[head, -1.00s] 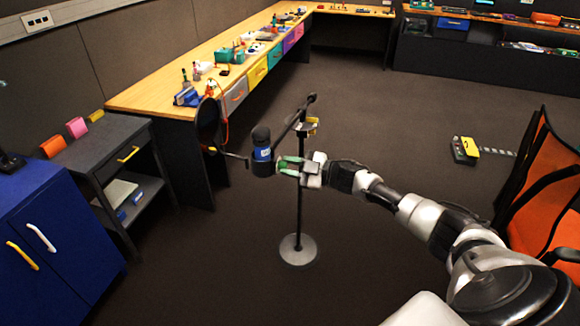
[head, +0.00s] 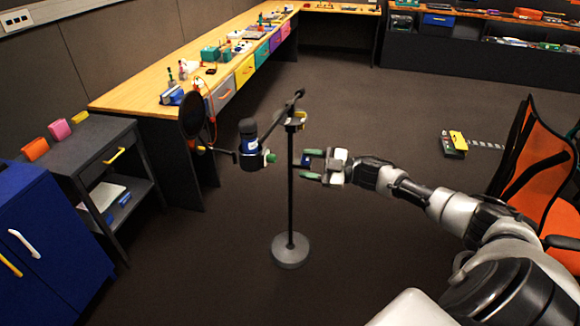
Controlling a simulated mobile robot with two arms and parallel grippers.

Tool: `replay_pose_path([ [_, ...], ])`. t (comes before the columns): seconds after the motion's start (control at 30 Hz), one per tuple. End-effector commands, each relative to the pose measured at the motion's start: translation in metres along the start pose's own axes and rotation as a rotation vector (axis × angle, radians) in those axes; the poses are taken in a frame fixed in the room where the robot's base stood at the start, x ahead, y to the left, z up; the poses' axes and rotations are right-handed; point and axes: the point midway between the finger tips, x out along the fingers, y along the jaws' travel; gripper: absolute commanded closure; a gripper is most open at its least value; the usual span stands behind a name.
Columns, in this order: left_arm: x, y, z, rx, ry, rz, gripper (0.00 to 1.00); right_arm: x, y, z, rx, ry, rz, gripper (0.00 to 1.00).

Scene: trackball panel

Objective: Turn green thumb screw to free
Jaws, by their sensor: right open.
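A small green thumb screw (head: 271,157) sits on the right side of a dark microphone (head: 248,140) with a blue band. The microphone hangs on a black stand with a round grey base (head: 290,251). My right gripper (head: 308,167) is open and empty. Its green-tipped fingers point left toward the screw. They are apart from it, to its right, by the stand's pole. My left gripper is not in view.
A round dark pop filter (head: 192,117) stands left of the microphone. A grey cart (head: 85,155) and blue cabinet (head: 40,250) are at the left. A long wooden workbench (head: 150,90) runs behind. An orange chair (head: 540,170) is at the right. The floor around the stand is clear.

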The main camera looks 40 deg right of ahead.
Motion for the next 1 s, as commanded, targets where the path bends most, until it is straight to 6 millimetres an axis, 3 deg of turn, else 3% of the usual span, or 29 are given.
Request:
replay_pose_path([
  [0.1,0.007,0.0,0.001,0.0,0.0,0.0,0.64,-0.017,-0.002,0.002,0.001,-0.003,0.0,0.5],
  [0.23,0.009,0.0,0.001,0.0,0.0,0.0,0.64,-0.025,-0.001,0.001,0.0,0.0,-0.001,0.5],
  [0.83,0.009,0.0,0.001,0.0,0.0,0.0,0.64,-0.026,0.0,0.0,0.001,0.0,0.002,0.5],
  [0.93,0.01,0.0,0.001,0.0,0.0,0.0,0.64,-0.027,-0.008,0.014,0.02,-0.026,0.026,0.5],
  [1.0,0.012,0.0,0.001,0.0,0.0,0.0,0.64,-0.029,-0.022,0.038,0.051,-0.072,0.068,0.5],
])
